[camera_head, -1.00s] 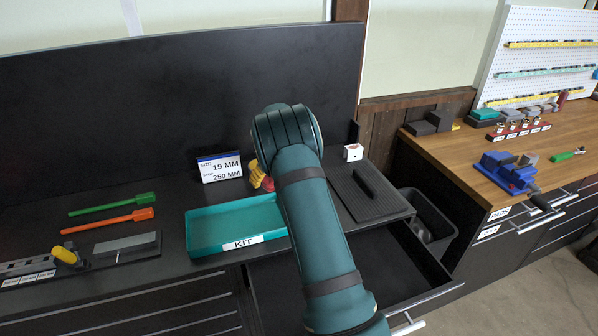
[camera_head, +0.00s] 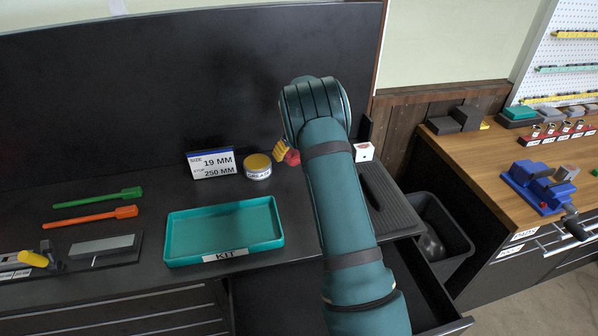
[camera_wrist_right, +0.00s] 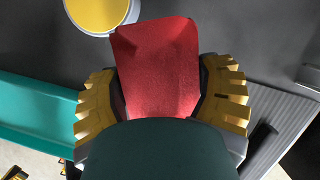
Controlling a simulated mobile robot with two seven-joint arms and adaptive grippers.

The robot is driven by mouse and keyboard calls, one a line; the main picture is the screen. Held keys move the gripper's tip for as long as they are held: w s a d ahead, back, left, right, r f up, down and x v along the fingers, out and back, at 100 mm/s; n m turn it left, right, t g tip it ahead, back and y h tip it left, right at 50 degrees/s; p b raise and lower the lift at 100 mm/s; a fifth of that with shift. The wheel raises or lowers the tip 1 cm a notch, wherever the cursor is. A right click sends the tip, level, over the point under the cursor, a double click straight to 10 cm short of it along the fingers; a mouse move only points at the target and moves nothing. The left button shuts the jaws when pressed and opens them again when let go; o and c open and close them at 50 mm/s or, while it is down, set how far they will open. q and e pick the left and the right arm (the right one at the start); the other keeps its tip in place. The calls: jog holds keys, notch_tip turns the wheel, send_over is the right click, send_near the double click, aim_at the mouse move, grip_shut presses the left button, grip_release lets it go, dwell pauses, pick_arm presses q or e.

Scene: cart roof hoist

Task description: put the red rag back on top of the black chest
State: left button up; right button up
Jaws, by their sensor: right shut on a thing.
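The red rag (camera_wrist_right: 158,65) is held between the yellow fingers of my right gripper (camera_wrist_right: 160,100) in the right wrist view. In the head view, the right gripper (camera_head: 283,152) and a bit of the rag (camera_head: 293,158) show beside my forearm, which hides the rest. The rag is over the rear part of the black chest's top (camera_head: 155,205), right of the grease tin (camera_head: 258,167). I cannot tell whether the rag touches the top. My left gripper is not in view.
The teal kit tray (camera_head: 223,232) and a size sign (camera_head: 212,163) stand left of the gripper. A ribbed black mat (camera_head: 398,212) lies to the right. A drawer (camera_head: 428,290) stands open below. A black bin (camera_head: 447,240) is right of the chest.

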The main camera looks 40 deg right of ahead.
aim_at(291, 176)
jog(key=shift+w+d, duration=0.15)
jog(key=shift+d, duration=0.3)
notch_tip(291, 176, down, 10)
jog(key=shift+r, duration=0.1)
jog(key=shift+f, duration=0.2)
jog(key=o, duration=1.1)
jog(key=v, duration=1.2)
jog(key=shift+r, duration=0.2)
